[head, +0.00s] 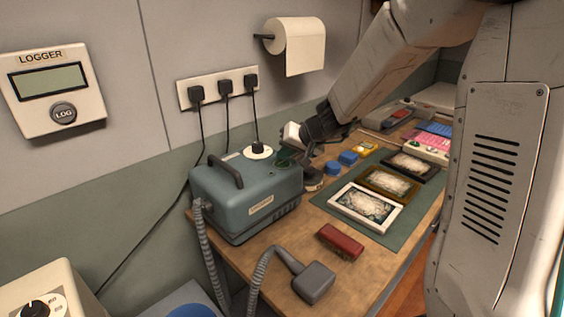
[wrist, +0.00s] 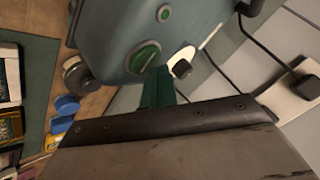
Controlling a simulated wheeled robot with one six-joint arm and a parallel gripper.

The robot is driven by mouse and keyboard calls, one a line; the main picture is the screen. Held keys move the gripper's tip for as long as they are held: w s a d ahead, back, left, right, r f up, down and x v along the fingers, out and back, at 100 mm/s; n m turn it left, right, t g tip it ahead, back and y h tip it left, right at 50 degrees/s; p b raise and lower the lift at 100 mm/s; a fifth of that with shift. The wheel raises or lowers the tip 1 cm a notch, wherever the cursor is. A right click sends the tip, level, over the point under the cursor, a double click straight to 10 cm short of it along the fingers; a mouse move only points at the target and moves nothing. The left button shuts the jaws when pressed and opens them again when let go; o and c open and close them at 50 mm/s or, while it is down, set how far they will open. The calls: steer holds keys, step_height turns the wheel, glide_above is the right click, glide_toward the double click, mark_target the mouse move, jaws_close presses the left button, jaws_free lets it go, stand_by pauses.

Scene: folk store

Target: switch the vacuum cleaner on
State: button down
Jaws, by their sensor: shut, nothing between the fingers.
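The vacuum cleaner (head: 245,197) is a blue-grey box with a dark carry handle on top and a ribbed grey hose. It stands at the left end of the wooden bench. In the wrist view its body (wrist: 105,30) fills the top, with a green oval switch (wrist: 143,55) and a small round green button or lamp (wrist: 164,13). I cannot tell whether the switch is on. My gripper (head: 285,157) is at the right rear of the cleaner's top. In the wrist view its green fingers (wrist: 158,76) are shut and empty, close to the switch; contact is unclear.
A white round fitting with a black plug (head: 258,149) is beside the switch; its cord runs up to the wall socket strip (head: 217,87). Picture frames (head: 365,207) lie on a green mat. Blue tubs (head: 348,158), a red block (head: 340,242) and the hose nozzle (head: 313,282) are nearby.

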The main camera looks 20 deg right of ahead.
mark_target(285, 164)
steer(key=shift+f, duration=0.15)
stand_by(0.4)
steer(key=shift+f, duration=0.35)
steer(key=shift+r, duration=0.5)
steer(key=shift+r, duration=0.1)
steer(key=shift+r, duration=2.9)
